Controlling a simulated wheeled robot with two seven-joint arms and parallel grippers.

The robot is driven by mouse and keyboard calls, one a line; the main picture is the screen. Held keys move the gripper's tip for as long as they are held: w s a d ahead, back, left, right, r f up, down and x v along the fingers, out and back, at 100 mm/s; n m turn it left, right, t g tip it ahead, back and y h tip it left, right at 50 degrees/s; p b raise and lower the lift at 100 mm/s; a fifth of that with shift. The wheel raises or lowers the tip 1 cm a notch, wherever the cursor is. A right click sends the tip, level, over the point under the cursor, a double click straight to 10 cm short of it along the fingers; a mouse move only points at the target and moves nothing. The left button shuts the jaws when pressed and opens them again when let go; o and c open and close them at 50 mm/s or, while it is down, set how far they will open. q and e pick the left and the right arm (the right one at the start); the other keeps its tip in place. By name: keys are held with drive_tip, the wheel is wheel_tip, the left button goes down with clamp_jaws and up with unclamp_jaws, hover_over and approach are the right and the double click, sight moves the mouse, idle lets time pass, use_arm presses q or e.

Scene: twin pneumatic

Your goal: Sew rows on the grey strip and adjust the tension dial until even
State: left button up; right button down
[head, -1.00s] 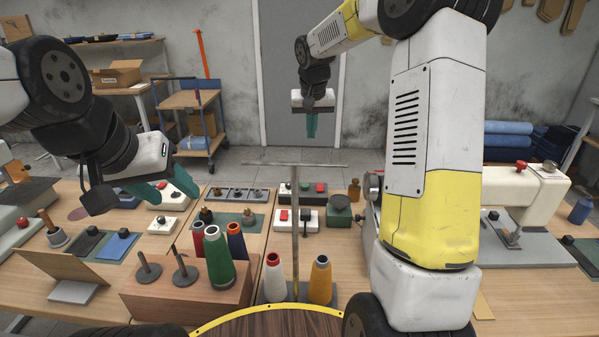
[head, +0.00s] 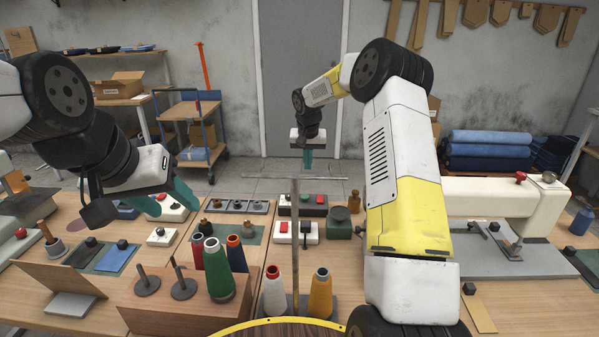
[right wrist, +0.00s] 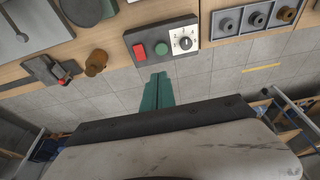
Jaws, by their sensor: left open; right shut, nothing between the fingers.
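A white sewing machine (head: 490,196) stands at the right of the head view, with a red knob and a round metal knob (head: 548,178) on top. Its needle area is above a grey bed plate (head: 535,262); I cannot make out a separate grey strip there. A control box (right wrist: 165,40) with a red button, a green button and a marked dial (right wrist: 185,43) lies ahead of my right gripper (right wrist: 157,90). My right gripper (head: 308,160) is shut and empty, beyond the table's far edge. My left gripper (head: 168,200) is open and empty above the left table.
A thin upright pole (head: 295,235) with a crossbar stands mid-table. Green (head: 217,270), white (head: 274,291) and orange (head: 320,293) thread cones stand near the front. A wooden block with pegs (head: 185,308) is at front left. A blue cart (head: 195,125) stands behind.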

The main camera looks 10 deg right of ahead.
approach(307, 197)
drive_tip(key=w+f, duration=0.2)
drive_tip(key=f, duration=0.1)
drive_tip(key=w+f, duration=0.1)
drive_tip(key=shift+d+f, duration=0.35)
drive_tip(key=shift+f, duration=0.8)
